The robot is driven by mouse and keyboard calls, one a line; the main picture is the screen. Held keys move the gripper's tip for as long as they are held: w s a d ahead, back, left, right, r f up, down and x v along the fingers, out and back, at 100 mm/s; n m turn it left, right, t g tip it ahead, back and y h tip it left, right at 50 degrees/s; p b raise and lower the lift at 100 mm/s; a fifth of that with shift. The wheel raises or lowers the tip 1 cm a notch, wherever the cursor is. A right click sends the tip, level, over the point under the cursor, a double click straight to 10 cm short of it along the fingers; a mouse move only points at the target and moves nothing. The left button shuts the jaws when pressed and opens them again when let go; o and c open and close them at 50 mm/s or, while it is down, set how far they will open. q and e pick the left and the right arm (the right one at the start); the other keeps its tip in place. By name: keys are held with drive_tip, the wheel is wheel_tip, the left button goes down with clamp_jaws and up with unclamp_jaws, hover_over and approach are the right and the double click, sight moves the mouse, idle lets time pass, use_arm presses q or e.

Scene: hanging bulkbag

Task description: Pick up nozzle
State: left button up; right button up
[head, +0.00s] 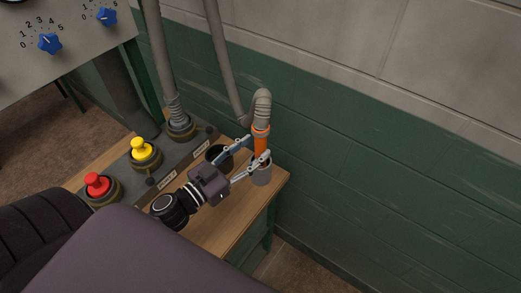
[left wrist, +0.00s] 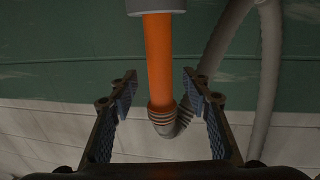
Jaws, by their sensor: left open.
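The nozzle (head: 261,143) is an orange tube with a ribbed grey hose bent over its top. It stands upright with its lower end in a light grey cup (head: 262,174) at the table's right end. My left gripper (head: 258,148) is open, its fingers pointing at the tube from the left. In the left wrist view the orange nozzle (left wrist: 160,60) appears centred between the two spread fingertips (left wrist: 159,76), with gaps on both sides. I cannot tell how far it sits between them in depth. My right gripper is not in view.
A black cup (head: 219,155) stands beside the gripper. A panel with a red button (head: 97,184) and a yellow button (head: 144,149) lies along the wooden table (head: 235,232). A green brick wall (head: 370,170) is close behind. The grey hose (head: 225,60) hangs from above.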

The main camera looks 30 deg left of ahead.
sight(256, 147)
use_arm(q)
drive_tip(key=x, duration=0.3)
drive_tip(key=shift+w+f+p, duration=0.1)
drive_tip(key=shift+w+p, duration=0.05)
drive_tip(key=shift+p, duration=0.2)
clamp_jaws()
